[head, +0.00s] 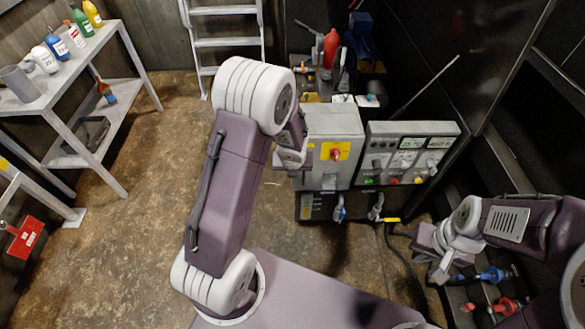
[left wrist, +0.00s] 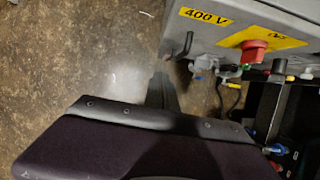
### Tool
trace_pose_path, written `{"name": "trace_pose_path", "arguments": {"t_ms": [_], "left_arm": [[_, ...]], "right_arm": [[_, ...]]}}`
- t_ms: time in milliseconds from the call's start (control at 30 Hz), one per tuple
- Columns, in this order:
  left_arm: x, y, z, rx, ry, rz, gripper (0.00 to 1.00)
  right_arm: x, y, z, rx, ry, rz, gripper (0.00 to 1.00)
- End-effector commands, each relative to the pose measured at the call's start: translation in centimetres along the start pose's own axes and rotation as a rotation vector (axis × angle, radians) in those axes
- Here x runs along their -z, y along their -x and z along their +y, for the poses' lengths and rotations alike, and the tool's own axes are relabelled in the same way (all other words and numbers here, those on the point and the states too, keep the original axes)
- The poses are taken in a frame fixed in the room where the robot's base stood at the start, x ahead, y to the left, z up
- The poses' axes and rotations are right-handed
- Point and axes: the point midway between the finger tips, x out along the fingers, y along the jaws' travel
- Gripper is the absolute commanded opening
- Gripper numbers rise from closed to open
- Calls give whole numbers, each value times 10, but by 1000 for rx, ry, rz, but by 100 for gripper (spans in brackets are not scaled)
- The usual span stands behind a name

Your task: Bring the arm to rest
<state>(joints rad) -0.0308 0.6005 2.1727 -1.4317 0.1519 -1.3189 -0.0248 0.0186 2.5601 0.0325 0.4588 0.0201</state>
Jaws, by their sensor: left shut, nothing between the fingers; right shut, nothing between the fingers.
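My left arm rises through the middle of the head view and bends over at its white elbow joint. Its gripper (head: 292,160) is partly hidden beside the grey control box; in the left wrist view its dark fingers (left wrist: 161,92) are together and hold nothing. My right gripper (head: 438,272) is at the lower right in the head view, shut and empty, above a dark area with blue and red fittings. The grey control box (head: 322,125) has a red knob on a yellow plate. It also shows in the left wrist view (left wrist: 228,42), with a "400 V" label.
A button panel (head: 410,152) stands right of the control box. Blue and yellow valve handles (head: 340,213) are below. The floor between is clear.

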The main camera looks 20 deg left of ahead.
Motion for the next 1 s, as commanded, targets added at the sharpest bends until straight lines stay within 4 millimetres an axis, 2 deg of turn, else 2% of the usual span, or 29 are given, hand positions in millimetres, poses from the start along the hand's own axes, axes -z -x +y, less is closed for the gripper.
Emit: {"name": "trace_pose_path", "arguments": {"t_ms": [267, 367, 467, 533, 600, 667, 767, 800, 900, 1000], "left_arm": [[0, 0, 0, 0, 0, 1, 0], [-7, 10, -1, 5, 2, -13, 0], [-32, 46, -5, 30, 18, -74, 0], [-45, 90, -1, 47, 156, -111, 0], [-39, 122, 12, 44, 466, -109, 0], [-27, 143, 23, 37, 769, -90, 0], [7, 169, 37, -1, 1351, -21, 0], [24, 176, 39, -32, 1599, 18, 0], [73, 184, 39, -172, 2189, 118, 0], [103, 185, 34, -331, 2581, 164, 0]], "right_arm": [[0, -1, 0, 0, 0, 0, 0], [1, 6, 0, 0, 0, 0, 0], [2, 19, 0, 0, 0, 0, 0], [4, 34, -1, 0, 0, 0, 0], [4, 42, -1, 0, 0, 0, 0], [5, 47, -1, 0, 0, 0, 0], [6, 54, -1, 0, 0, 0, 0], [6, 56, -1, 0, 0, 0, 0], [6, 54, -1, 0, 0, 0, 0], [6, 53, -1, 0, 0, 0, 0]]}}
